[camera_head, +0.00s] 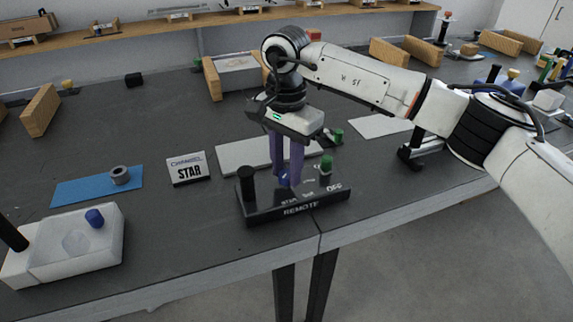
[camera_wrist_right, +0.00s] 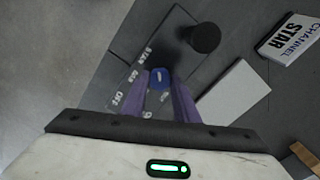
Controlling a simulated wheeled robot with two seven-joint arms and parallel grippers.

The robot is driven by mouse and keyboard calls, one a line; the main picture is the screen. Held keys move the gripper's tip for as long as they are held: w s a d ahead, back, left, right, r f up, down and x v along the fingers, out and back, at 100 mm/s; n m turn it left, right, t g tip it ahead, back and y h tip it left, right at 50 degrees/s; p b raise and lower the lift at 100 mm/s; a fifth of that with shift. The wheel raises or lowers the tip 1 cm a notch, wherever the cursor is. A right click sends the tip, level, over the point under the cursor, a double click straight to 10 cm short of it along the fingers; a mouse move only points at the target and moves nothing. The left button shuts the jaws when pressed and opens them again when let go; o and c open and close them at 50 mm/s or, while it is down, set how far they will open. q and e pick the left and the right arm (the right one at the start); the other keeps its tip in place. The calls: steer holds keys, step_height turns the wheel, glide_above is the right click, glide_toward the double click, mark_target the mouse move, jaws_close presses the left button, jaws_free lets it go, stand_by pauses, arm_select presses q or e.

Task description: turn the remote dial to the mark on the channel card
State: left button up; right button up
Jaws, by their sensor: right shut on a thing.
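The remote (camera_head: 300,209) is a black box near the front table edge, labelled REMOTE, with STAR and OFF among its printed marks. Its small blue dial (camera_head: 284,177) is mostly hidden by my fingers; in the right wrist view the dial (camera_wrist_right: 159,76) shows a short white line. My right gripper (camera_head: 288,182) points down with its purple fingers shut on the dial; the fingers also show in the wrist view (camera_wrist_right: 160,92). I cannot tell for certain which mark the line faces. The channel card (camera_head: 188,169) stands left of the remote and reads STAR. My left gripper is not in view.
A white panel (camera_head: 237,154) lies behind. A white box (camera_head: 85,240) and blue mat (camera_head: 75,190) are at left.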

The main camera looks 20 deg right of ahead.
steer(key=m, duration=0.6)
steer(key=shift+m, duration=0.3)
steer(key=m+p, duration=0.1)
steer(key=m, duration=1.1)
steer(key=shift+m, duration=0.3)
steer(key=m, duration=0.3)
steer(key=shift+m+p, duration=0.3)
steer(key=shift+p, duration=0.1)
steer(key=shift+m, duration=1.7)
steer(key=o, duration=1.1)
steer(key=shift+c, duration=0.2)
